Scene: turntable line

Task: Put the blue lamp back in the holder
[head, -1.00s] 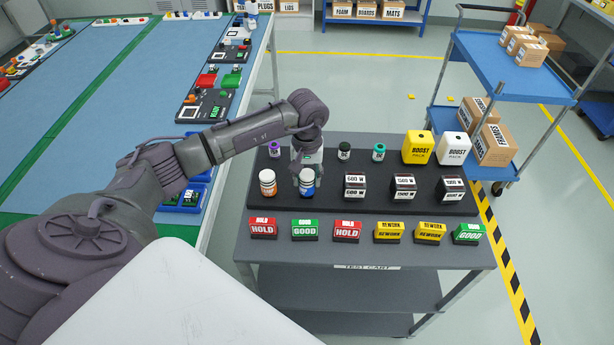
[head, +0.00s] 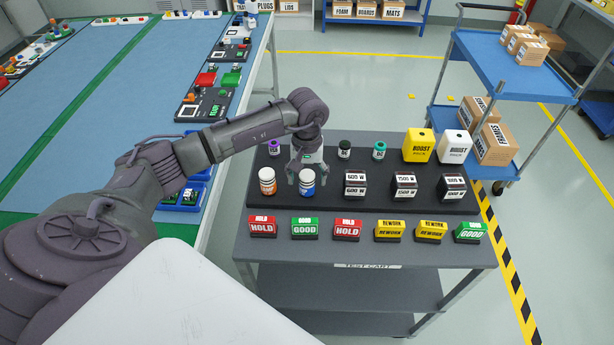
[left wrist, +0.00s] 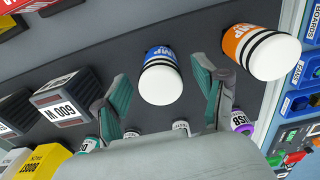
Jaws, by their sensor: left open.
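The blue lamp (head: 307,183), a white-capped cylinder with a blue label, stands upright on the black holder board (head: 330,205) on the test cart. It also shows in the left wrist view (left wrist: 161,78). My left gripper (head: 307,170) is open at the lamp, its arm reaching in from the left. In the left wrist view the lamp lies between the two spread fingers (left wrist: 165,95), with gaps on both sides. The orange lamp (head: 267,182) stands just left of it on the board. The socket under the blue lamp is hidden. My right gripper is not in view.
Wattage blocks (head: 355,184) stand to the right on the board, with small cylinders (head: 344,149) and boost packs (head: 417,146) behind. Hold, good and rework tags (head: 305,228) line the front of the cart (head: 270,250). A blue workbench (head: 100,85) stands to the left.

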